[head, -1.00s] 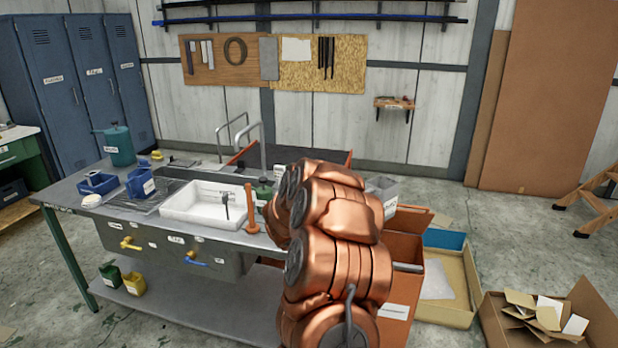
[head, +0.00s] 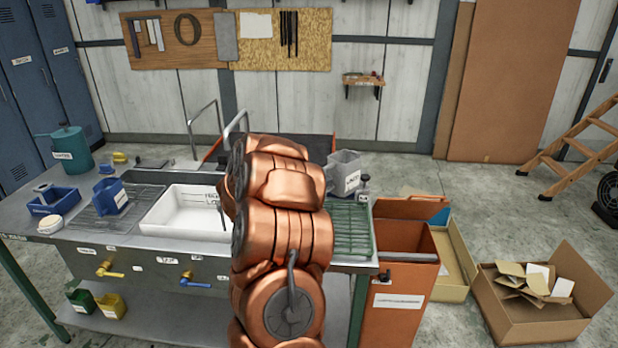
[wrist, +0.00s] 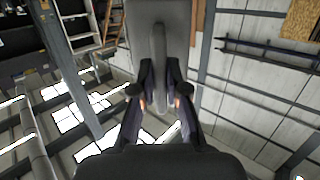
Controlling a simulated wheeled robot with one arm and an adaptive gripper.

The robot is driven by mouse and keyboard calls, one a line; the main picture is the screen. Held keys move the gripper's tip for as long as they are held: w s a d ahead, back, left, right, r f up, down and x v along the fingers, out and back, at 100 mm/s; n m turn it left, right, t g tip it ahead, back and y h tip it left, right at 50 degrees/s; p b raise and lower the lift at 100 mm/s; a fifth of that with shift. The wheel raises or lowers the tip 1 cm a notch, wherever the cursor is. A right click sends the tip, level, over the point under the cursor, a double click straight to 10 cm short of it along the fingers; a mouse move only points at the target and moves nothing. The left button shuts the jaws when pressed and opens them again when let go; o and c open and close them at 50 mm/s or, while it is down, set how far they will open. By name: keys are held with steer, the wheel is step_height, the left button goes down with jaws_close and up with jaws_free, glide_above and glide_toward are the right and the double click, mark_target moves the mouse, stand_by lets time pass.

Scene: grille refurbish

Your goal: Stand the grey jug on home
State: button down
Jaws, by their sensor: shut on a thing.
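The grey jug (head: 342,166) has a white label and shows just right of my arm in the head view, above the right end of the bench. It looks roughly upright, and its left part is hidden by my arm. In the wrist view, my gripper (wrist: 159,82) is shut on the jug's handle, and the jug body (wrist: 158,12) fills the top middle. My gripper is hidden behind my arm in the head view. I cannot make out a spot marked home.
A green ribbed rack (head: 350,232) lies at the bench's right end, with a small labelled bottle (head: 363,190) behind it. An orange bin (head: 397,305) and cardboard box (head: 540,318) stand right.

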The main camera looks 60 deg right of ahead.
steer(key=shift+s+r, duration=0.1)
stand_by(0.3)
steer(key=shift+f+b, duration=2.55)
steer(key=shift+f, duration=3.9)
steer(key=shift+f+p, duration=0.3)
steer(key=shift+f, duration=0.4)
steer(key=c, duration=1.1)
jaws_free()
